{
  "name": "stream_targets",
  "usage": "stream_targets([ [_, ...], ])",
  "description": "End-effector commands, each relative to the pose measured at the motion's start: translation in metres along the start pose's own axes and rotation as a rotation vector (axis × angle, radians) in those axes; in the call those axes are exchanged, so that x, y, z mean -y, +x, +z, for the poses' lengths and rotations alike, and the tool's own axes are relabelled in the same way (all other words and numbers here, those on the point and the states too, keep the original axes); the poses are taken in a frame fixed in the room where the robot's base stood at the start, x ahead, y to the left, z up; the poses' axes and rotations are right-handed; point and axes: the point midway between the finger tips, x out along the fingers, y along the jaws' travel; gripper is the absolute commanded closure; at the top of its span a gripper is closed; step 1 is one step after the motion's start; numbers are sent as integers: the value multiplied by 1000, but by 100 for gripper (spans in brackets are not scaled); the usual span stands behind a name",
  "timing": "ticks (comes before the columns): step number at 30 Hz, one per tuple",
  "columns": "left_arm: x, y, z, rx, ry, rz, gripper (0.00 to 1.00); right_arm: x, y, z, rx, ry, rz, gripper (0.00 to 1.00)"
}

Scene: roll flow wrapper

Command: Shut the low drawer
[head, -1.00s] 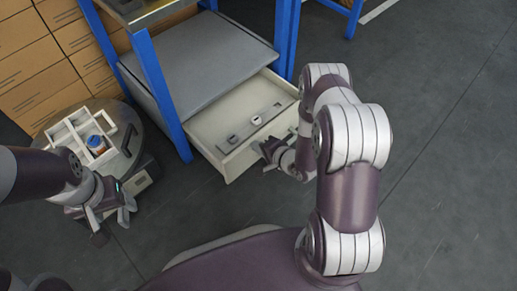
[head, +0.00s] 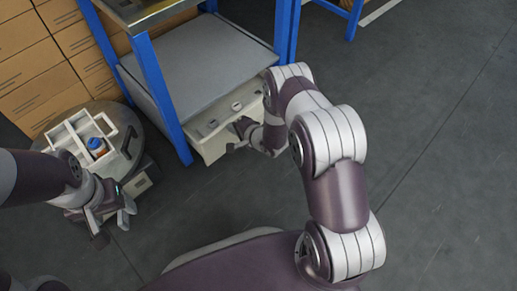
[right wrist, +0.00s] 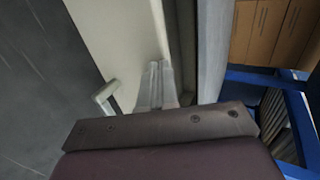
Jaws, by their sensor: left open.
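The low drawer (head: 212,147) is a pale box under the grey cabinet top in the head view. It sticks out a little, with a narrow strip of its inside showing. My right gripper (head: 240,130) is at the drawer's front, toward its right part. In the right wrist view the drawer's pale front (right wrist: 115,35) lies close beside the fingers (right wrist: 157,78), which are together with nothing between them. Exact contact is hard to tell. A grey handle (right wrist: 107,97) shows on the front. My left gripper (head: 113,226) is open and empty, low at the left.
Blue posts (head: 160,95) of the bench frame stand beside the cabinet. A round stand at the left carries a white divided tray (head: 73,133) with a blue-capped jar (head: 96,146). Cardboard boxes (head: 40,65) are behind. The floor to the right is clear.

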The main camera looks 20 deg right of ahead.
Motion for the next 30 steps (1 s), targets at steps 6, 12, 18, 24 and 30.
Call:
stream_targets([
  [6,0,8,1,0,0,0,32,17,34,0,0,-1,-1,100],
  [12,0,11,1,0,0,0,32,27,50,0,0,0,0,100],
  [18,0,11,1,0,0,0,32,31,54,0,-1,0,1,100],
  [24,0,11,1,0,0,0,32,31,54,0,-1,0,1,100],
  [30,0,9,1,0,0,0,32,31,53,0,0,0,1,100],
])
